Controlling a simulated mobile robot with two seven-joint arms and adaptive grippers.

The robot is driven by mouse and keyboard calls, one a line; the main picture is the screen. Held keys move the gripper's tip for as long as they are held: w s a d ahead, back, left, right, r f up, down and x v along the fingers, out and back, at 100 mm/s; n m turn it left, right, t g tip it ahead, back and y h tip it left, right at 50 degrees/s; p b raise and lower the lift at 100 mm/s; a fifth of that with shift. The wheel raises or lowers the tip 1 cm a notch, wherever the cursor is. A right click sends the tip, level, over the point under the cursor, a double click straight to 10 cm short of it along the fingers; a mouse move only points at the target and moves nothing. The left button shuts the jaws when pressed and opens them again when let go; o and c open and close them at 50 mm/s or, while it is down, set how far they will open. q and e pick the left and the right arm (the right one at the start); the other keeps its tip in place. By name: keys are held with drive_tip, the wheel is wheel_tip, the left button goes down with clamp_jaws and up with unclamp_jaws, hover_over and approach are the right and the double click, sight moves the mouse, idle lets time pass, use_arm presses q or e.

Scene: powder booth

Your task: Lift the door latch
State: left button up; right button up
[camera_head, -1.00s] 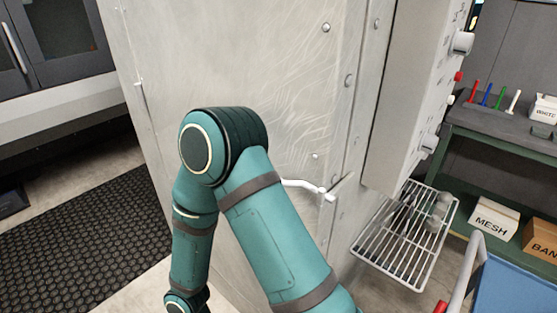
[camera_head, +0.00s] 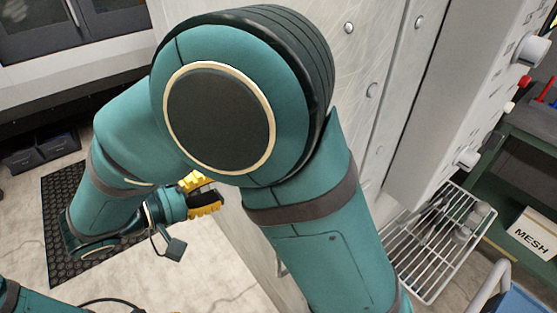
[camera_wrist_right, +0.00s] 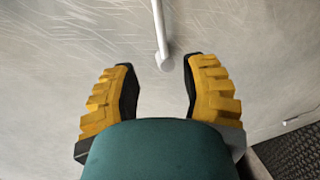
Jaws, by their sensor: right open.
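The door latch is a thin white lever (camera_wrist_right: 159,30) with a rounded end, set against the scratched grey metal door (camera_wrist_right: 60,45). In the right wrist view it comes down from the top edge, and its end appears between my fingertips. I cannot tell the depth between them, and no finger visibly touches it. My right gripper (camera_wrist_right: 161,68) is open and empty, with yellow ribbed fingers and dark pads. In the head view the right gripper (camera_head: 205,197) is beside the door, below my bent arm. My arm hides most of the door and the latch there. My left gripper does not show.
A grey control box (camera_head: 455,95) with knobs and a wire rack (camera_head: 437,250) stand right of the door. A box marked MESH (camera_head: 533,235) sits on a green shelf. A black mat (camera_head: 62,200) lies on the floor at left.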

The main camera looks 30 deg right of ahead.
drive_tip(key=b+x, duration=0.1)
drive_tip(key=x, duration=1.2)
drive_tip(key=shift+d+f, duration=0.15)
drive_tip(key=shift+f, duration=0.05)
clamp_jaws()
